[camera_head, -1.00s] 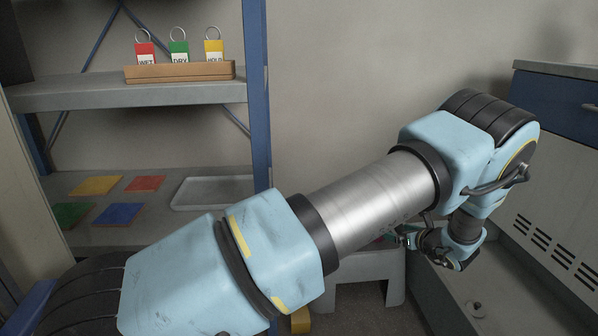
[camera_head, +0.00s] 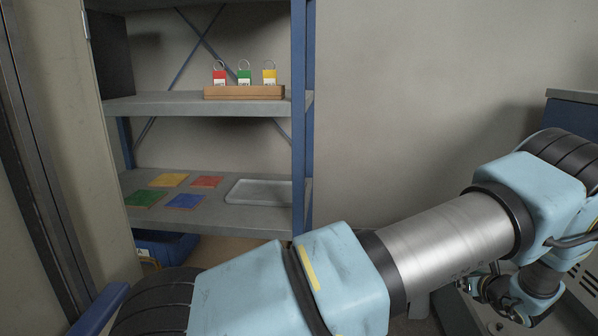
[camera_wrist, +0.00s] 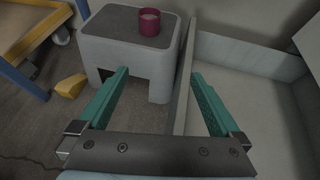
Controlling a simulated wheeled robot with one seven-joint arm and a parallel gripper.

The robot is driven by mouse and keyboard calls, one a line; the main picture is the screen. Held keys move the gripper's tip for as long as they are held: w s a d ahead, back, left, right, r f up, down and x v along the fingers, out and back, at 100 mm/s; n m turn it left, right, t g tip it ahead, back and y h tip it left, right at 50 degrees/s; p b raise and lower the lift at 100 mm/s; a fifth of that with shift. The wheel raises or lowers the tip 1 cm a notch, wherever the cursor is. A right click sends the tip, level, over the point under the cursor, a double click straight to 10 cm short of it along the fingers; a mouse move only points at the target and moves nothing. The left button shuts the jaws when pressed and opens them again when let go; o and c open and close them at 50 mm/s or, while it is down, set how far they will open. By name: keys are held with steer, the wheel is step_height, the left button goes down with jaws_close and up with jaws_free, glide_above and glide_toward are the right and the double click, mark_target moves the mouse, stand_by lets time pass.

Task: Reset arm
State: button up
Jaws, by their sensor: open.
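My gripper (camera_wrist: 160,108) shows in the wrist view with its two green fingers wide apart and nothing between them. Below and beyond it are a grey step stool and the thin upright edge of a pale basin or box. In the head view my arm reaches from the bottom middle to the right side. My gripper (camera_head: 497,300) hangs there low at the right, partly hidden by my own arm.
A dark red cup (camera_wrist: 149,22) stands on the grey stool (camera_wrist: 112,24). A yellow block (camera_wrist: 71,86) lies on the floor. The shelf unit (camera_head: 150,103) holds a wooden rack (camera_head: 243,93) with three tags, several coloured squares and a grey tray (camera_head: 260,192).

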steer(key=w+a+r+n+g+y+p, duration=0.1)
steer(key=a+r+n+g, duration=0.3)
steer(key=a, duration=0.6)
steer(key=w+a+r+n+g+y+p, duration=0.1)
steer(key=w+a+r+n+g+y, duration=0.15)
steer(key=a+n, duration=0.55)
steer(key=w+a+r+n+g+y, duration=0.1)
steer(key=a+r+n+g, duration=0.3)
steer(key=a, duration=0.8)
steer(key=s+a+r+n+h+p, duration=0.25)
steer(key=s+a+r+n, duration=0.35)
steer(key=s+a+n, duration=0.3)
steer(key=s+a+r+n+h+p, duration=0.1)
steer(key=s+a+r+n+h, duration=0.2)
steer(key=s+a+r+n, duration=0.55)
step_height(320, 180, up, 36)
steer(key=w+a+p, duration=0.1)
steer(key=w+p, duration=0.1)
steer(key=p, duration=3.5)
steer(key=shift+a+g, duration=0.35)
